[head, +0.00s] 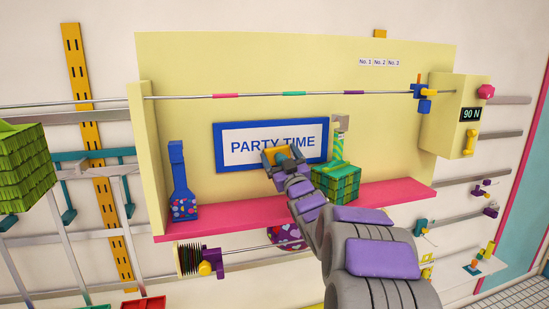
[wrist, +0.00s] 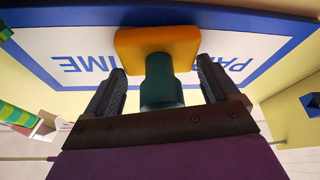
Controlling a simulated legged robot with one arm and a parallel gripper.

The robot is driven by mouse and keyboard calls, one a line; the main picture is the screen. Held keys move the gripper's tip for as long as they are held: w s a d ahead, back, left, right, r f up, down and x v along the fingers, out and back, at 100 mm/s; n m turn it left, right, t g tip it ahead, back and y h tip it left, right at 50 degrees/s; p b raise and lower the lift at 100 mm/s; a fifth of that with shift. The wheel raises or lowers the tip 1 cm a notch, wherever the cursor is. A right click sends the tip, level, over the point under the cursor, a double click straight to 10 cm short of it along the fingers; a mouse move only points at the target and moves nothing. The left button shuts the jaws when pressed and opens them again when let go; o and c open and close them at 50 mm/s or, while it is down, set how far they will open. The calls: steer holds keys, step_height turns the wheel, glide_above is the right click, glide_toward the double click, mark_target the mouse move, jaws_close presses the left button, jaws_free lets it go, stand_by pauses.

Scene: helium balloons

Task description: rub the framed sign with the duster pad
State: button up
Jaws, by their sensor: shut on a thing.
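The framed sign (head: 235,131) has a blue frame and a white face reading "PARTY TIME". It is upright on the yellow back panel, and it shows upside down in the wrist view (wrist: 75,42). The duster pad (wrist: 157,42) is an orange block on a teal handle (wrist: 160,84). My gripper (wrist: 160,88) is shut on the handle, with one finger on each side. In the head view my gripper (head: 284,160) is in front of the sign's lower middle, and the pad covers part of its lower edge. I cannot tell whether the pad touches the sign.
A pink shelf (head: 237,221) runs below the sign. A blue bottle-shaped thing (head: 181,182) stands at its left, and a green plaid box (head: 339,183) sits right of my gripper. A banded rod (head: 265,95) crosses above. A yellow box (head: 453,92) at right reads "90 N".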

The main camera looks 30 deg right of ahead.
steer(key=shift+w+b, duration=0.1)
steer(key=shift+b, duration=0.2)
steer(key=shift+w+a+b, duration=0.3)
steer(key=shift+a+b, duration=0.45)
steer(key=shift+a, duration=0.25)
steer(key=shift+w+a+b, duration=0.3)
steer(key=shift+a+b, duration=0.45)
steer(key=shift+a, duration=0.2)
steer(key=shift+r, duration=0.1)
steer(key=shift+s, duration=0.1)
steer(key=shift+s+a+f+b, duration=0.15)
steer(key=shift+s+f+b, duration=0.1)
steer(key=shift+s+b, duration=0.2)
steer(key=s, duration=0.2)
steer(key=s+a+b, duration=0.1)
steer(key=s, duration=0.1)
steer(key=shift+s+a+r+b, duration=0.15)
steer(key=shift+s+r+b, duration=0.05)
steer(key=shift+s+b, duration=0.1)
